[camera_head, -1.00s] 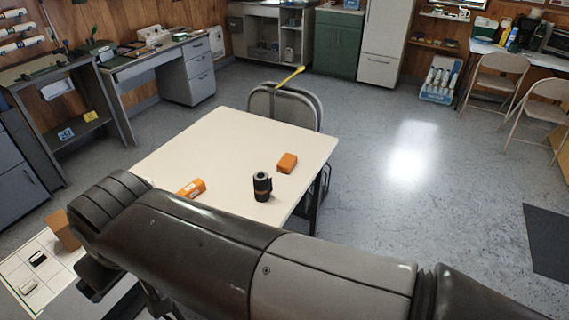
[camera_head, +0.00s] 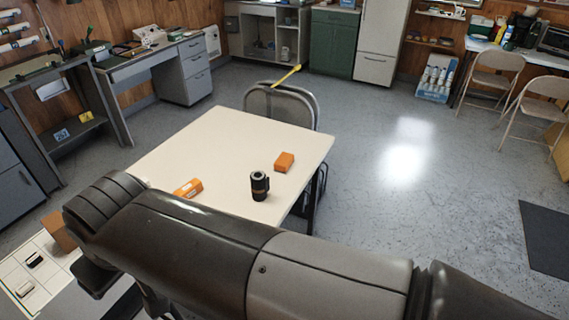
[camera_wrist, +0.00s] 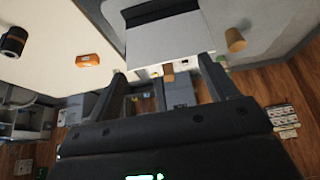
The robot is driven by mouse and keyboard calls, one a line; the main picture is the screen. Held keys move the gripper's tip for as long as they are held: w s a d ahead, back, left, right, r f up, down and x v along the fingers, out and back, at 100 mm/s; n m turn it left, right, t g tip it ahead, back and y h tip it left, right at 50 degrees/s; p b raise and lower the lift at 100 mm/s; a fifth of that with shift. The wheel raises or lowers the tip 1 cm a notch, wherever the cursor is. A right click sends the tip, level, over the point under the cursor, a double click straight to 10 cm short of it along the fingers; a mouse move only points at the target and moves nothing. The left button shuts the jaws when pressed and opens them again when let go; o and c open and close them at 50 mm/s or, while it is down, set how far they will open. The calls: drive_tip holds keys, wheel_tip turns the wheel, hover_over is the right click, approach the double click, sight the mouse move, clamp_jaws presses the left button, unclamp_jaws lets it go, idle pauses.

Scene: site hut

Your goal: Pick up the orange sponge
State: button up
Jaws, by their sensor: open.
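The orange sponge (camera_head: 284,162) looks like a plain orange block. It lies on the white table (camera_head: 225,135) in the head view, near the right edge. A black cylinder (camera_head: 259,187) stands just left of and nearer than it. A second orange item with a pale label (camera_head: 188,188) lies further left, partly behind my arm. In the wrist view, an orange item with pale marks (camera_wrist: 88,60) lies near the black cylinder (camera_wrist: 14,40); it looks like the labelled one. My gripper (camera_wrist: 165,80) is open and empty, its fingers apart from the orange item. In the head view my arm hides the table's near edge.
A grey chair (camera_head: 283,103) stands at the table's far side, with a yellow stick-like thing (camera_head: 287,76) above it. A lower left surface holds a brown block (camera_head: 58,231). Open floor (camera_head: 430,190) lies right of the table. Desks and cabinets line the walls.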

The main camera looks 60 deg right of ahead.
drive_tip(key=w+d+r+m+h, duration=0.15)
drive_tip(key=w+d+m, duration=0.45)
drive_tip(key=w+d, duration=0.8)
drive_tip(key=w+d+f+m+g+h, duration=0.1)
drive_tip(key=w+d+f+m, duration=0.15)
drive_tip(key=d, duration=0.65)
drive_tip(key=w+d+f+m+g, duration=0.15)
drive_tip(key=w+d, duration=0.25)
drive_tip(key=d, duration=0.6)
drive_tip(key=m+g+h, duration=0.2)
drive_tip(key=m+g, duration=0.1)
drive_tip(key=m, duration=0.4)
approach(283, 160)
drive_tip(key=x, duration=0.4)
drive_tip(key=shift+s+d+f, duration=0.2)
drive_tip(key=shift+s+d, duration=0.05)
drive_tip(key=shift+d, duration=0.1)
drive_tip(key=shift+w+x, duration=0.2)
drive_tip(key=shift+x, duration=2.75)
drive_tip(key=shift+a+f, duration=0.1)
drive_tip(key=shift+a, duration=0.1)
drive_tip(key=shift+c, duration=0.6)
